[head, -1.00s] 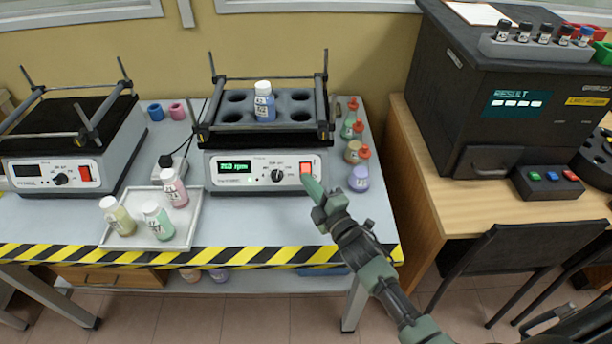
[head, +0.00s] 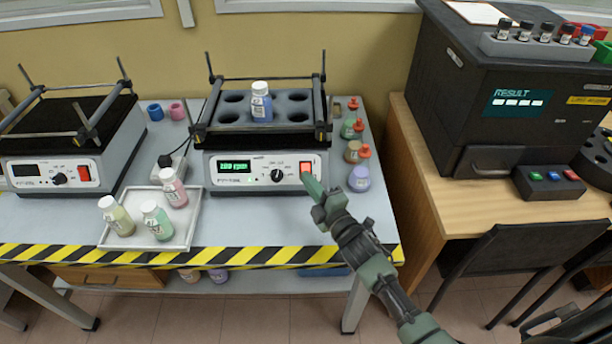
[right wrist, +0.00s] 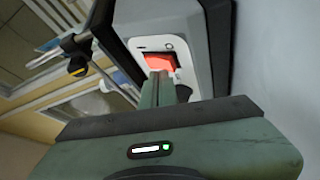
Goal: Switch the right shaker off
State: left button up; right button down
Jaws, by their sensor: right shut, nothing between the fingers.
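The right shaker (head: 225,180) stands on the bench with its green display lit, reading what looks like 100 rpm. Its red power switch (head: 306,168) is at the right end of the front panel, beside a black knob (head: 278,175). A blue-labelled bottle (head: 262,103) stands upright in the shaker's rack. My right gripper (head: 312,186) is shut and empty, its fingertips at or just below the red switch. In the right wrist view the fingers (right wrist: 157,88) point at the red switch (right wrist: 160,62) and overlap its lower edge; I cannot tell if they touch. My left gripper is out of view.
The left shaker (head: 60,160) has a dark display. A white tray (head: 190,222) with several bottles lies in front, left of the right shaker. Small bottles (head: 358,178) stand close to its right side. A black analyser (head: 500,100) stands on the wooden desk at right.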

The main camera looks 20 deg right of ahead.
jog(key=shift+w+f, duration=0.15)
jog(key=shift+f, duration=0.05)
jog(key=shift+r, duration=0.1)
dwell(0.4)
jog(key=shift+s+a+r+p, duration=0.15)
jog(key=shift+s+r+p, duration=0.25)
jog(key=shift+s, duration=0.2)
jog(key=s+r+p, duration=0.1)
jog(key=s+p, duration=0.1)
jog(key=s+a+r+p, duration=0.1)
jog(key=s, duration=0.1)
jog(key=shift+r+p, duration=0.4)
dwell(0.4)
